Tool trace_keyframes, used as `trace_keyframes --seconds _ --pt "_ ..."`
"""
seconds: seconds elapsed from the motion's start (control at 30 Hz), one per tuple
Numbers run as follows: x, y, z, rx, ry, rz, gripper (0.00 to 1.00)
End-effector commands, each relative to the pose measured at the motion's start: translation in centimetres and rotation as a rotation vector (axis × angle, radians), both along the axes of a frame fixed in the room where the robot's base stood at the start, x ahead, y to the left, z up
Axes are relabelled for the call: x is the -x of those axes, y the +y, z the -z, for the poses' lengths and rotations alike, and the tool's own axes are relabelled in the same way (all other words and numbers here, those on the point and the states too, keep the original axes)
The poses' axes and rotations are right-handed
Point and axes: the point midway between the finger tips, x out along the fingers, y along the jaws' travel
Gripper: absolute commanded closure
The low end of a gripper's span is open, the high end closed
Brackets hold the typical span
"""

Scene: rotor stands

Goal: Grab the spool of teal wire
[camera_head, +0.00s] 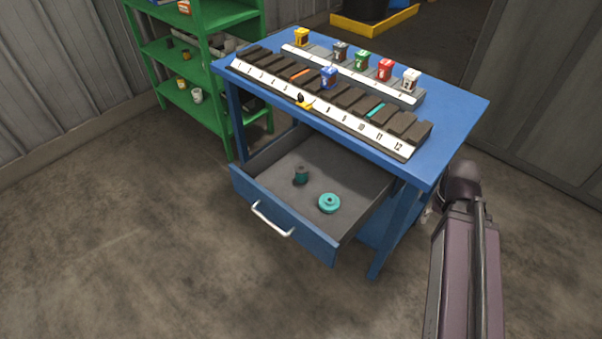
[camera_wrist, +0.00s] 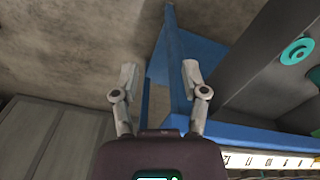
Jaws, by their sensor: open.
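A small upright spool with a dark body and teal winding (camera_head: 301,174) stands in the open drawer (camera_head: 352,228) of the blue workbench. A wider, flat, bright teal flanged piece (camera_head: 329,203) lies nearer the drawer front. In the wrist view the teal flanged piece (camera_wrist: 297,51) shows at the upper right, and a teal bit of another item (camera_wrist: 315,75) is cut by the right edge. My gripper (camera_wrist: 159,75) is open and empty, left of the drawer in the wrist view, with a blue bench leg behind its fingers. The gripper is not clearly visible in the head view.
The workbench top (camera_head: 458,108) carries a numbered rack (camera_head: 405,150) and a row of coloured items behind it. A yellow piece (camera_head: 304,105) lies by the rack. A green shelf (camera_head: 190,97) stands at left. The floor before the drawer is clear.

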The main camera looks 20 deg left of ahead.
Motion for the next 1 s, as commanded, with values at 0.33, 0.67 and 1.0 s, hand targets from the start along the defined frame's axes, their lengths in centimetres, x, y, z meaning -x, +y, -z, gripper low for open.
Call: trace_keyframes --seconds 0.33,0.67,1.0 --pt "-1.4 1.7 0.7 -0.048 -0.014 -0.082 0.00" --pt "-7.4 11.3 3.0 -0.306 -0.133 -0.510 0.00" --pt "-13.7 25.7 3.4 -0.632 -0.445 -1.058 0.00"
